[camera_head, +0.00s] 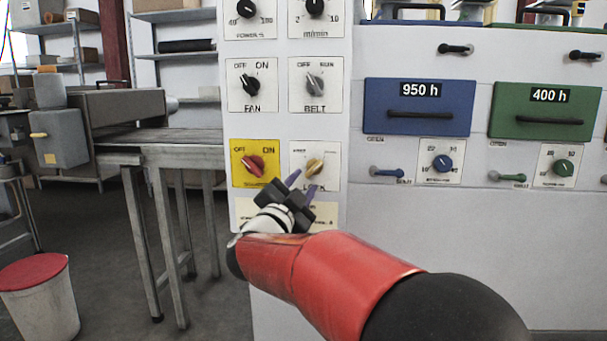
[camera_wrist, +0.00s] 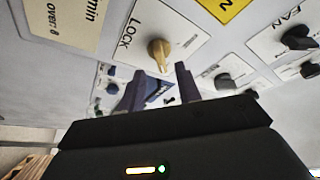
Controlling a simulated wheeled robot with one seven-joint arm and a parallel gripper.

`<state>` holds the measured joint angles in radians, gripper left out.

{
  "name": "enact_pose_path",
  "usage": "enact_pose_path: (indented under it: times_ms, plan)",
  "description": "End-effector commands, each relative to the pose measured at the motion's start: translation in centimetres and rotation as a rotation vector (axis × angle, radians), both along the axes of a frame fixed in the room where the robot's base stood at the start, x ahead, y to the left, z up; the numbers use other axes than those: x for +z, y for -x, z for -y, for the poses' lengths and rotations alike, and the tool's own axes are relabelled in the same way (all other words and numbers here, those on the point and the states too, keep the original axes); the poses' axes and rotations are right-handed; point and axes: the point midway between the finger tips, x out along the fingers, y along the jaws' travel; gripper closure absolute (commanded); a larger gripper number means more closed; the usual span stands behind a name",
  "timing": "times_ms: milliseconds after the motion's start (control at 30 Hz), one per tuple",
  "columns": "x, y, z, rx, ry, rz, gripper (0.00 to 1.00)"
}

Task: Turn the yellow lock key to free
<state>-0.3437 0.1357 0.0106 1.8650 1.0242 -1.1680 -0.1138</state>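The yellow lock key (camera_head: 315,167) is a small knob on a white plate marked LOCK, low on the right of the control panel. In the wrist view the yellow key (camera_wrist: 159,52) stands out from its plate, just beyond my fingertips. My gripper (camera_head: 302,183) is just below and in front of the key, tilted. In the wrist view my gripper (camera_wrist: 158,80) has its two dark fingers apart, with a gap between them and nothing held. I cannot tell whether a finger touches the key. Part of the plate's lettering is hidden or too small to read.
A red knob (camera_head: 254,165) on a yellow plate sits close left of the key. Fan (camera_head: 250,85) and belt (camera_head: 315,85) knobs are above. A blue drawer (camera_head: 419,107) and a green drawer (camera_head: 545,112) are right. A metal table (camera_head: 160,150) stands left.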

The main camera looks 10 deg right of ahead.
Motion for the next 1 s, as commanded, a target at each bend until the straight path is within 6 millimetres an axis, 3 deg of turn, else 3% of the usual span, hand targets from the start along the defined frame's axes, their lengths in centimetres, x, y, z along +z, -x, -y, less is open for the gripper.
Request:
enact_pose_path:
  times_ms: [300,633,900,1000]
  plan:
    - [1.2,-3.3,2.3,0.0,0.001,-0.001,0.66]
    - [1.3,-3.6,2.5,0.002,0.001,0.0,0.66]
    - [1.3,-3.6,2.5,0.002,0.001,0.0,1.0]
    - [1.3,-3.6,2.5,0.002,0.001,0.0,1.0]
